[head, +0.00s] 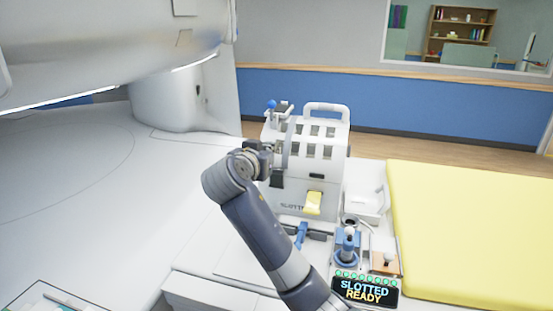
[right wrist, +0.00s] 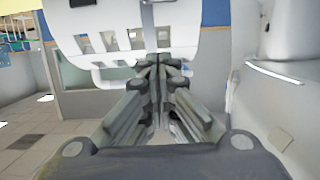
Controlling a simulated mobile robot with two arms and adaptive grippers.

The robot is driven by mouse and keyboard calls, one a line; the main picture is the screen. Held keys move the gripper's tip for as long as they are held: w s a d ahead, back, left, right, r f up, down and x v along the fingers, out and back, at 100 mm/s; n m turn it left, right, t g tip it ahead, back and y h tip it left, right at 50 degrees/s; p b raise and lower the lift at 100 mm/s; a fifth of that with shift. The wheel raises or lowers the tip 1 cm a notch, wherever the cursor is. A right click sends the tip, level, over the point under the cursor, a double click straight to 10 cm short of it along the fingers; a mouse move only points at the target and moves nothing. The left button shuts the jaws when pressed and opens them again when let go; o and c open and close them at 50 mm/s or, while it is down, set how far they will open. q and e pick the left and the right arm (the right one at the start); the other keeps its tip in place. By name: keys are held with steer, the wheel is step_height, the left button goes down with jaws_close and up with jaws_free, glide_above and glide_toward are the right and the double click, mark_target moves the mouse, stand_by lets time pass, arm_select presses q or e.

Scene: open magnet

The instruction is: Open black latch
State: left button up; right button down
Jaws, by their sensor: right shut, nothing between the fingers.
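A white slotted unit (head: 318,155) with a carry handle on top stands beyond my right arm. A small black piece (head: 277,179), which looks like the black latch, hangs on the left of its front, just below my right gripper (head: 268,148). That gripper is at the unit's left side, partly hidden behind my own wrist. In the right wrist view my right gripper (right wrist: 160,62) is shut and empty, its tips in front of the slotted white unit (right wrist: 115,42), seen upside down. I cannot tell whether the tips touch it. My left gripper is not in view.
A yellow pad (head: 470,230) lies at the right. A blue-and-white fixture (head: 347,245) and a display reading SLOTTED READY (head: 366,290) stand in front of the unit. A yellow tab (head: 313,203) is on its lower front. A large white machine (head: 100,50) overhangs the left.

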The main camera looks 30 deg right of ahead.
mark_target(281, 152)
steer(key=p+x, duration=0.3)
steer(key=x, duration=0.7)
steer(key=shift+w+d+f, duration=0.1)
steer(key=shift+w+d, duration=0.05)
steer(key=shift+d, duration=0.15)
steer(key=shift+s+a+f+p, duration=0.2)
steer(key=shift+a+f+p, duration=0.1)
steer(key=shift+f, duration=0.25)
steer(key=shift+s+a+f+p, duration=0.15)
steer(key=shift+s+a+f, duration=0.1)
steer(key=shift+f, duration=0.35)
steer(key=shift+s+a+f, duration=0.3)
steer(key=shift+a+f, duration=0.1)
steer(key=shift+f, duration=0.2)
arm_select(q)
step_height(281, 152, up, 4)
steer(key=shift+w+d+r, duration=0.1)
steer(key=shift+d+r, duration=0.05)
